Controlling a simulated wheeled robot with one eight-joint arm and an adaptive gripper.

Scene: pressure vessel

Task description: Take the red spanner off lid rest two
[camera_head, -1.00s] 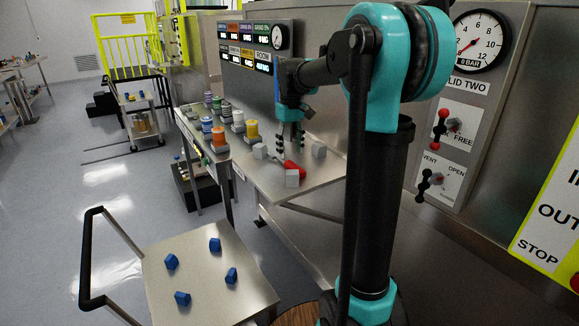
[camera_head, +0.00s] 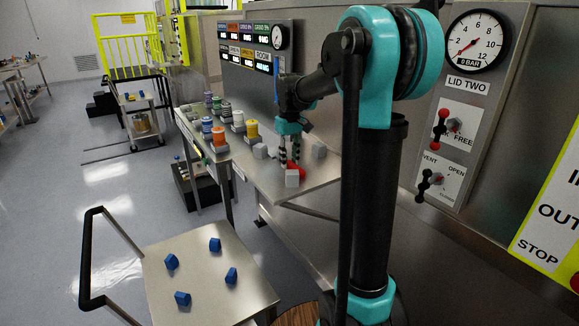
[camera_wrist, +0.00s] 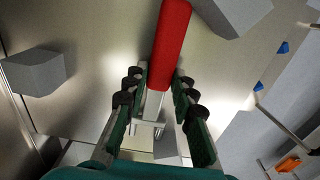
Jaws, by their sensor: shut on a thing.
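I take this shelf to be lid rest two. My gripper (camera_head: 290,164) points down over the shelf, with its fingers at the spanner. In the wrist view the spanner's red handle (camera_wrist: 172,40) runs up from between the fingertips of my gripper (camera_wrist: 155,88). The fingers are shut on it. A bare metal part of the spanner (camera_wrist: 153,105) shows below the red. I cannot tell whether the spanner still touches the shelf.
Grey blocks stand left (camera_head: 260,151), in front (camera_head: 292,178) and right (camera_head: 319,150) of the spanner. Several coloured spools (camera_head: 218,138) stand on the bench to the left. A trolley top (camera_head: 207,275) with several blue pieces is in front, its middle clear.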

